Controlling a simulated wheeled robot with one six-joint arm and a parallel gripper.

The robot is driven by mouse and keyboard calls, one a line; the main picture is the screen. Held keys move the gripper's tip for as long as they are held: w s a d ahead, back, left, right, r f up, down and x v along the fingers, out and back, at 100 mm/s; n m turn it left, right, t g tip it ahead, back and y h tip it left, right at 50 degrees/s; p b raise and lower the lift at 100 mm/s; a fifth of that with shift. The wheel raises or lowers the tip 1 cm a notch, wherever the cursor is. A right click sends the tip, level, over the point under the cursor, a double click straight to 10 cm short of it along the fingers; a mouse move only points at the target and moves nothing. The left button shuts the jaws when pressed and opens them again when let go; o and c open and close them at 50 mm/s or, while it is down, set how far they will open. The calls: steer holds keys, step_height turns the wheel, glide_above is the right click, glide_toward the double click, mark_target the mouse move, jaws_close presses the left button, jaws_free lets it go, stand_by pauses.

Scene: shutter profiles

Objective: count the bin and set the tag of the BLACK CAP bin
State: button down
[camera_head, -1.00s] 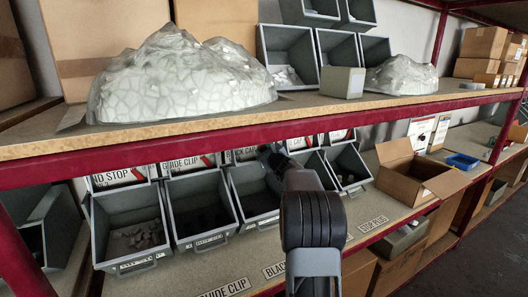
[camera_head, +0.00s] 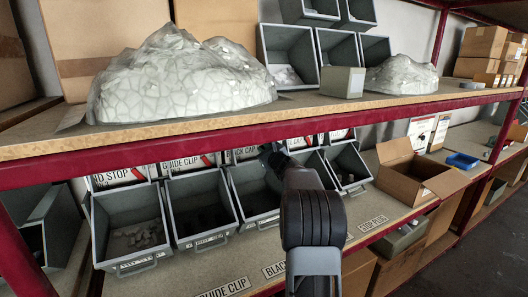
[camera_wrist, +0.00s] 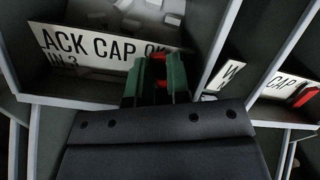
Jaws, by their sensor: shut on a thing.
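The BLACK CAP bin (camera_head: 252,188) is a grey open bin on the lower shelf, right of the GUIDE CLIP bin. Its inside is dark in the head view and my arm covers its right part. A white card reading "CK CAP" (camera_head: 243,155) stands behind it. The fingertips are hidden in the head view.
Bins with pale parts (camera_head: 130,225) and dark parts (camera_head: 200,212) stand to the left. The red-edged upper shelf (camera_head: 230,132) runs close above my wrist. An open cardboard box (camera_head: 412,170) and a blue tray (camera_head: 461,161) are on the right.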

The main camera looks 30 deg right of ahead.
steer(key=shift+s+d+m+p, duration=0.1)
steer(key=shift+d+m+p, duration=0.5)
steer(key=shift+m, duration=1.05)
steer(key=shift+s+d+m+p, duration=0.1)
steer(key=shift+d+m+p, duration=0.5)
steer(key=shift+m, duration=1.1)
steer(key=shift+d+m+p, duration=0.3)
steer(key=shift+m+p, duration=0.55)
steer(key=shift+m, duration=0.8)
steer(key=c, duration=1.1)
jaws_free()
steer(key=s+b, duration=0.1)
steer(key=s, duration=0.3)
steer(key=s+a, duration=0.1)
steer(key=s, duration=0.4)
steer(key=s+b, duration=0.1)
steer(key=s, duration=0.3)
steer(key=shift+s+a+b, duration=0.3)
steer(key=shift+s+a, duration=0.05)
steer(key=shift+a, duration=0.05)
